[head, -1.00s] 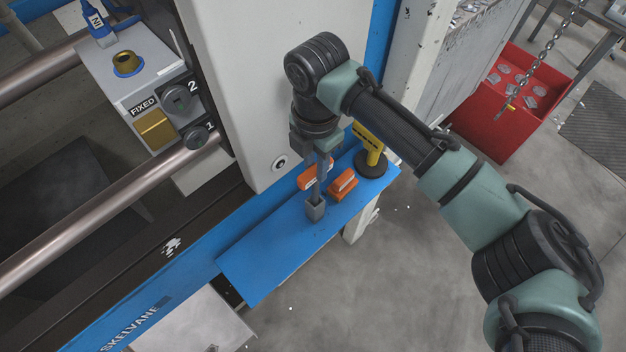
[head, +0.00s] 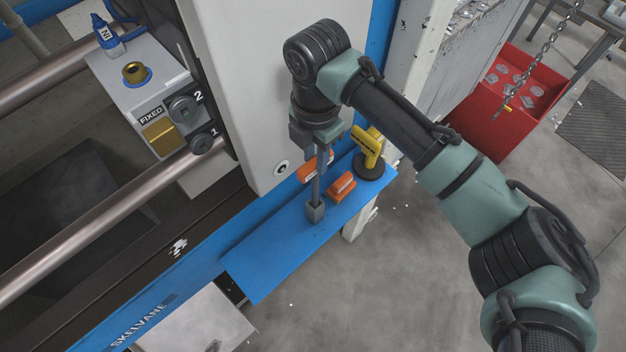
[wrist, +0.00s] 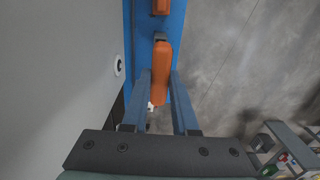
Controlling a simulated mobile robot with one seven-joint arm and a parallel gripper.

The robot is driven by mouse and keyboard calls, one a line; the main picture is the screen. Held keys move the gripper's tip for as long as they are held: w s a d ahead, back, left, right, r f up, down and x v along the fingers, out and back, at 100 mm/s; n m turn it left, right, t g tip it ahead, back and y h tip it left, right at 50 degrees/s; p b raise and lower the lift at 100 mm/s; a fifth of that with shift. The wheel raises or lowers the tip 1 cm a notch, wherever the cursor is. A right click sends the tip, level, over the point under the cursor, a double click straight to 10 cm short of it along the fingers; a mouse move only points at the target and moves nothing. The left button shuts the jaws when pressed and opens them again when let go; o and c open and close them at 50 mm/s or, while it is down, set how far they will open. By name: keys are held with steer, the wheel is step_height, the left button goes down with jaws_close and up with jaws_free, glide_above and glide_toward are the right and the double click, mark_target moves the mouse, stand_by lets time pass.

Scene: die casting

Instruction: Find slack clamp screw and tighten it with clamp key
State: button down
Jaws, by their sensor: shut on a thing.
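My gripper (wrist: 163,88) is shut on an orange-handled key (wrist: 161,72), seen between the two blue-grey fingers in the wrist view. In the head view the orange handle (head: 309,171) shows behind my gripper, over the blue shelf (head: 270,262). A grey bar with a blocky lower end (head: 315,212) crosses in front of it; I cannot tell whether it is finger or key. Which screw is slack does not show.
A second orange object (head: 341,187) and a yellow tool on a dark round base (head: 370,148) are on the shelf. The pale machine wall (head: 235,90) stands between shelf and clamp block. Steel bars (head: 95,222) run at left. A red bin (head: 510,105) stands at right.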

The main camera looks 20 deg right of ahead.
steer(key=shift+r+p, duration=2.2)
steer(key=shift+r, duration=1.05)
